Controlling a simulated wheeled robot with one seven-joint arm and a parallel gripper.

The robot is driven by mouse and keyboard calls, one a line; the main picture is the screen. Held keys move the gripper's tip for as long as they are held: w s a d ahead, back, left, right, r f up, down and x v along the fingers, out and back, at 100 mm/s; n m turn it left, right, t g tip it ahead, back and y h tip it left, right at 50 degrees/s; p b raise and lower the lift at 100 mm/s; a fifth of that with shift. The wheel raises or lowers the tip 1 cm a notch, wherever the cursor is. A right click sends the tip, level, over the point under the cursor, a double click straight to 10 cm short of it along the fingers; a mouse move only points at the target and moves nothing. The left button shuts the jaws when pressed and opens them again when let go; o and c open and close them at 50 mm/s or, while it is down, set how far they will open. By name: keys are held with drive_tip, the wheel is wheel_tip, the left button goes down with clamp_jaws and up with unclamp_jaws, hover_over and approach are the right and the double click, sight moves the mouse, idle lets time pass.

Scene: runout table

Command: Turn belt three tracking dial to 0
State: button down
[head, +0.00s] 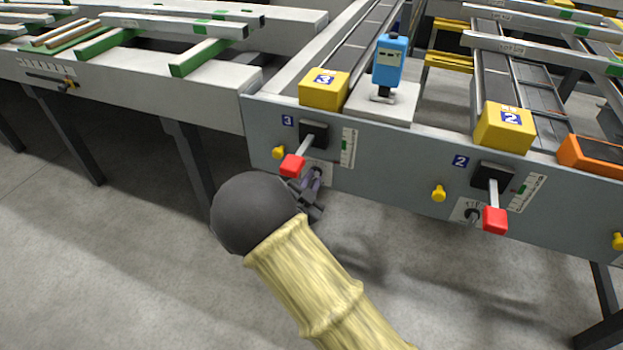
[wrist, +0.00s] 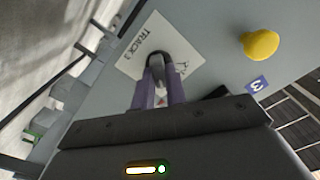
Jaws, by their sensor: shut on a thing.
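The belt three tracking dial (wrist: 160,57) is a dark knob on a white plate (wrist: 135,52) marked TRACK 3 in the wrist view. My gripper (wrist: 161,78) has its two purple fingers closed on either side of the knob. In the head view my gripper (head: 314,178) is at the grey front panel, below the lever marked 3, and covers the knob. Part of the white plate (head: 325,168) shows behind it. The dial's scale is mostly hidden by the fingers, so I cannot read its setting.
A red-handled lever (head: 292,165) sticks out just above my gripper, with a yellow knob (head: 279,152) to its left. Belt two's red lever (head: 494,219) and tracking dial (head: 472,214) are further right. The floor in front is clear.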

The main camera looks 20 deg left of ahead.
drive_tip(key=shift+a+r+n+p, duration=0.1)
drive_tip(key=shift+a+n+p, duration=0.05)
drive_tip(key=shift+n+p, duration=3.2)
drive_tip(key=shift+n, duration=0.25)
drive_tip(key=c, duration=1.4)
unclamp_jaws()
drive_tip(key=shift+c, duration=0.2)
drive_tip(key=s+a+p, duration=0.1)
drive_tip(key=s+p, duration=0.2)
drive_tip(key=s, duration=1.4)
drive_tip(key=shift+s+a, duration=0.2)
